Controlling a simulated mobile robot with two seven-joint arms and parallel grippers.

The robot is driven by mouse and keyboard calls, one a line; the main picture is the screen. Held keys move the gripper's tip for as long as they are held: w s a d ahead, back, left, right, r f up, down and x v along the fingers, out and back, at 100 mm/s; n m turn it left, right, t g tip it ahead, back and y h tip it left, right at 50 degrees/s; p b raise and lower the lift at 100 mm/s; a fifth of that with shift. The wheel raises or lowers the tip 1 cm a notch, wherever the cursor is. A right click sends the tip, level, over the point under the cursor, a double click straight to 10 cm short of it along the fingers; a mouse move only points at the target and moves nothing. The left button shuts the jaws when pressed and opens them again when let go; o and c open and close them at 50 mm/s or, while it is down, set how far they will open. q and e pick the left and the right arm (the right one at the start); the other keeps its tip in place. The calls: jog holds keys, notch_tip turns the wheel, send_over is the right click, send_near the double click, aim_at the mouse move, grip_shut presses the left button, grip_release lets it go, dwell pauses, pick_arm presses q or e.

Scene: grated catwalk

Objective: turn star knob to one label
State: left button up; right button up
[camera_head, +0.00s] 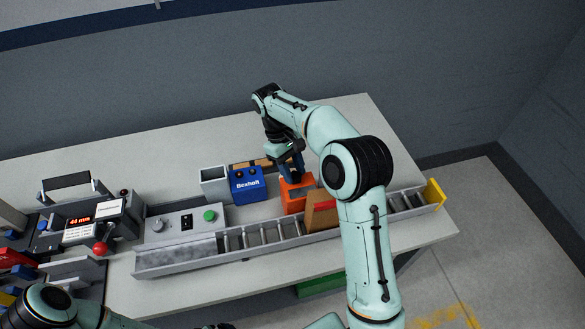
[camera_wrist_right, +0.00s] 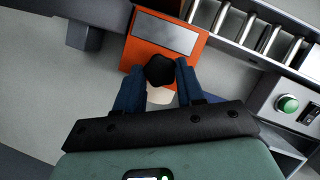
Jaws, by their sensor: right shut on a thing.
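An orange box (camera_head: 297,193) with a grey top panel stands on the bench under my right gripper (camera_head: 293,172). It also fills the top middle of the right wrist view (camera_wrist_right: 150,25). A black knob (camera_wrist_right: 159,66) is at the box's near edge in that view. The two blue fingers of my right gripper (camera_wrist_right: 158,72) are closed on the knob from both sides.
A blue Boxholt box (camera_head: 247,184) and a grey open bin (camera_head: 214,184) stand left of the orange box. A roller conveyor (camera_head: 270,233) and a brown carton (camera_head: 322,215) are in front. A control box with a green button (camera_head: 209,215) is further left. The bench's right end is clear.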

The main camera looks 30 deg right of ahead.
jog(key=m+y, duration=0.1)
jog(key=m, duration=0.1)
jog(key=m+y, duration=0.1)
jog(key=m, duration=0.2)
jog(key=shift+d+m, duration=0.2)
jog(key=shift+m, duration=0.1)
jog(key=shift+s+d+m+t+y, duration=0.15)
jog(key=shift+m+y, duration=0.35)
jog(key=shift+m, duration=0.6)
jog(key=shift+w+m+t+y, duration=0.15)
jog(key=shift+m+y, duration=0.35)
jog(key=shift+m, duration=0.6)
jog(key=shift+s, duration=0.1)
jog(key=o, duration=1)
jog(key=shift+r, duration=0.1)
jog(key=shift+v, duration=3.65)
